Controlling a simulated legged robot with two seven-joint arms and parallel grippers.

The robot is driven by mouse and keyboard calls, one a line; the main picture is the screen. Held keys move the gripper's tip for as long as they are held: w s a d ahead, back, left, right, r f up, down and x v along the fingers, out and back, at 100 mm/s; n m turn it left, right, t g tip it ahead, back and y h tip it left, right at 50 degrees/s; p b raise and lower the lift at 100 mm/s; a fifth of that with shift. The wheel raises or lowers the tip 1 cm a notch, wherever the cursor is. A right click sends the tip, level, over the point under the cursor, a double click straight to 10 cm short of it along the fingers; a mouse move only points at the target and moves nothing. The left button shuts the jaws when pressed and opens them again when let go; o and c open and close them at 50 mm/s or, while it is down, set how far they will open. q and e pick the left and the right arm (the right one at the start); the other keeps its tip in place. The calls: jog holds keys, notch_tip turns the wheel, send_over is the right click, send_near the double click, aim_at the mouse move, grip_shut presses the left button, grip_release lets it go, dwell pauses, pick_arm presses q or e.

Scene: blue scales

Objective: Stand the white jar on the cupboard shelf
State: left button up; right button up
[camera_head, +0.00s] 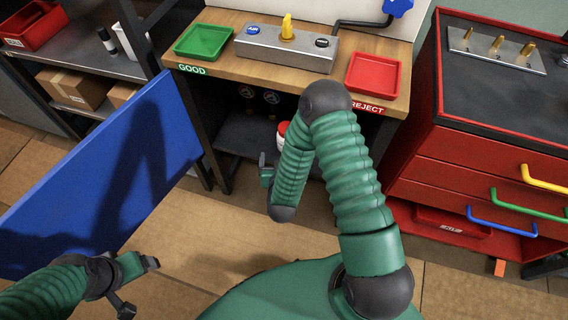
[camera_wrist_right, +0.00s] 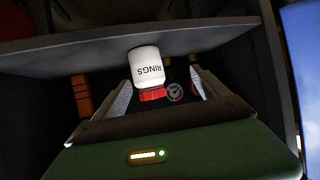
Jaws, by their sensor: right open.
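The white jar (camera_wrist_right: 146,68) has a red lid and the word RINGS, which appears upside down in the right wrist view. Its base meets the grey cupboard shelf (camera_wrist_right: 90,55), and it looks upright there. My right gripper is open, with its fingers (camera_wrist_right: 160,98) on either side of the jar's lid end and gaps visible. In the head view the jar (camera_head: 283,128) shows only partly behind my right arm, and the right gripper (camera_head: 265,172) is mostly hidden. The dark shelf (camera_head: 245,135) lies under the workbench. My left gripper (camera_head: 150,263) is low at the left, away from the jar; its jaw opening is unclear.
A large blue panel (camera_head: 110,180) stands left of the cupboard opening. Above is the wooden bench (camera_head: 225,75) with a green tray (camera_head: 204,42) and red tray (camera_head: 372,74). A red drawer cabinet (camera_head: 450,165) stands right. A shelf rack (camera_head: 95,60) holds boxes at left.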

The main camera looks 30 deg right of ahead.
jog(key=s+a+r+n+g+y, duration=0.2)
jog(key=a+r+n+g+y, duration=0.15)
jog(key=a+r+y, duration=0.35)
jog(key=s+a+r+n+g, duration=0.1)
jog(key=s+r+g, duration=0.4)
jog(key=s, duration=0.9)
jog(key=shift+r+n+h, duration=0.4)
jog(key=shift+r+n, duration=0.05)
jog(key=shift+n, duration=0.4)
jog(key=shift+a, duration=0.15)
jog(key=shift+c, duration=0.2)
